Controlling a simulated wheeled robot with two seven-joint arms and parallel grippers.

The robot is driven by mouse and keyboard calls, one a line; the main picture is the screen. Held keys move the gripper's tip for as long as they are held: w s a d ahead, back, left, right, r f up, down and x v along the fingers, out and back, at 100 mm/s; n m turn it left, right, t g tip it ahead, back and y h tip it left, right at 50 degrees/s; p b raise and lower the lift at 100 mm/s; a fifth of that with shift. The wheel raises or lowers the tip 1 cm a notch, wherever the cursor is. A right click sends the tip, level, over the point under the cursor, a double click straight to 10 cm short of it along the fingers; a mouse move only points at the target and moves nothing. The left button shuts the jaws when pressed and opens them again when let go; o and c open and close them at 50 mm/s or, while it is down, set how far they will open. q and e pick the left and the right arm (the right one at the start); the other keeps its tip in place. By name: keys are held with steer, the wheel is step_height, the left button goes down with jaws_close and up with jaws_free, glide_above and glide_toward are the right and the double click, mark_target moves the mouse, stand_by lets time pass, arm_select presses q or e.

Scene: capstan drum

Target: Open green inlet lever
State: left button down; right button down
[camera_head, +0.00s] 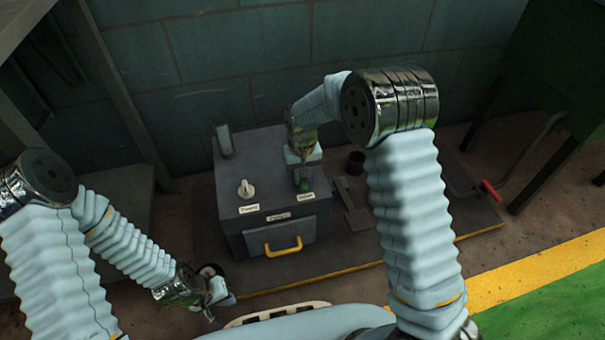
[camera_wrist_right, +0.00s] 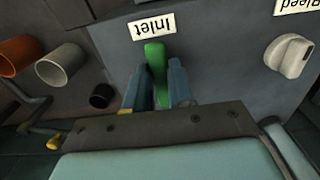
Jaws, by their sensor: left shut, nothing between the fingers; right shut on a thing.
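The green inlet lever (camera_wrist_right: 155,60) stands by the white "Inlet" label (camera_wrist_right: 152,26) in the right wrist view. In the head view a bit of the green lever (camera_head: 304,185) shows on the right of the grey box's top. My right gripper (camera_head: 302,172) reaches down onto it from above. In the right wrist view the two fingers of this gripper (camera_wrist_right: 158,88) are shut on the lever, one on each side. The lever's lower part is hidden between the fingers. My left gripper (camera_head: 222,300) is shut and empty, low and left of the box.
The grey box (camera_head: 232,205) has a white bleed knob (camera_head: 245,188) on top and a yellow handle (camera_head: 283,247) on its front. A red-ended lever (camera_head: 491,190) is at the right. Pipe ends (camera_wrist_right: 62,63) are left in the wrist view. The floor in front is clear.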

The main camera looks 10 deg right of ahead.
mark_target(302, 179)
steer(key=c, duration=1)
jaws_free()
steer(key=shift+o, duration=0.2)
step_height(302, 179, up, 14)
steer(key=p, duration=0.2)
steer(key=shift+f, duration=0.15)
